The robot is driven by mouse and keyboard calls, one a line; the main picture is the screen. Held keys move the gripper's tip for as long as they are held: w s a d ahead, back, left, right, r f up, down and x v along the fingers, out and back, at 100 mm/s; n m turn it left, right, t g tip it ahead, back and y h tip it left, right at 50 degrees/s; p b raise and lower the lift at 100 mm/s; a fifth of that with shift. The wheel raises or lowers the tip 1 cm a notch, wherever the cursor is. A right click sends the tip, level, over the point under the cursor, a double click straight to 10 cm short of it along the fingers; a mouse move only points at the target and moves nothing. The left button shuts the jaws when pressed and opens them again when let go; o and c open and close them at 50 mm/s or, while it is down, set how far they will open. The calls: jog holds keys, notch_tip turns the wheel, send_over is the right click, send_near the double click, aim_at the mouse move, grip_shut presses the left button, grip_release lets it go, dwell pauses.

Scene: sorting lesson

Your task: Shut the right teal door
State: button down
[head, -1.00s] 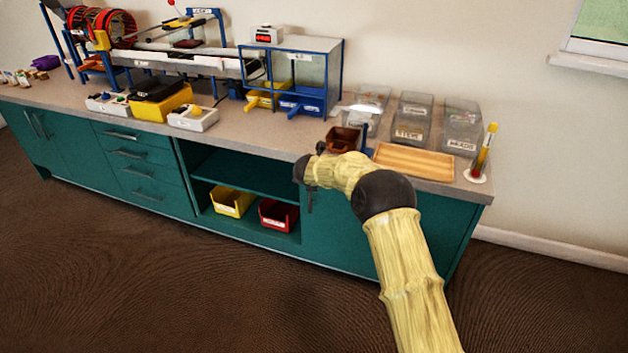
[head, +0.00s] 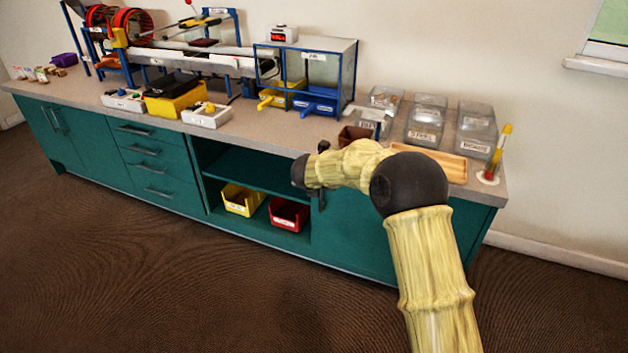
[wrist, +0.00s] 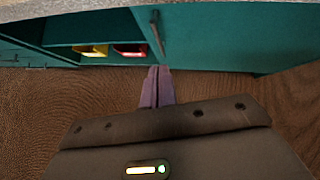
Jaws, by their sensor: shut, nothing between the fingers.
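The right teal door (head: 347,235) is at the right end of the cabinet, beside the open shelf bay, partly hidden by my arm in the head view. In the wrist view the door (wrist: 215,40) fills the upper right, with its dark upright handle (wrist: 157,34) near its left edge. It looks nearly in line with the cabinet front; I cannot tell whether a small gap remains. My gripper (wrist: 157,70) is shut and empty, its fingertips just below the door's lower left corner in the picture. Contact cannot be told.
The open bay (head: 250,178) holds a yellow bin (head: 241,200) and a red bin (head: 289,214). The worktop (head: 80,92) above carries a wooden tray (head: 447,165), clear containers and equipment. The brown floor (head: 150,280) in front is clear.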

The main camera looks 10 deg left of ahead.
jog(key=shift+a+v, duration=0.2)
jog(key=shift+v, duration=0.8)
jog(key=shift+a+v, duration=0.15)
jog(key=shift+v, duration=0.8)
jog(key=shift+w+d, duration=0.1)
jog(key=s+d+r+n+y, duration=0.1)
jog(key=s+d+r+n, duration=0.15)
jog(key=d+n, duration=0.55)
jog(key=s+d+r+n+y, duration=0.15)
jog(key=s+d+n, duration=0.25)
jog(key=d+n, duration=0.5)
jog(key=s+d+f+n+g+h, duration=0.1)
jog(key=s+d+f+n+g, duration=0.1)
jog(key=s+d+n, duration=0.55)
jog(key=s+d+f+n+g+h, duration=0.1)
jog(key=s+d+n+g, duration=0.3)
jog(key=s, duration=0.6)
jog(key=s+d+f+n+h, duration=0.1)
jog(key=s+d+f+n, duration=0.1)
jog(key=s+d+n, duration=0.45)
jog(key=w+a+r+p+v, duration=0.1)
jog(key=w+p+v, duration=0.2)
jog(key=p+v, duration=1.4)
jog(key=w+a+r+p+v, duration=0.1)
jog(key=w+p+v, duration=0.3)
jog(key=p+v, duration=1.3)
jog(key=shift+a+r+p, duration=0.15)
jog(key=shift+a+p, duration=0.25)
jog(key=shift+p, duration=0.25)
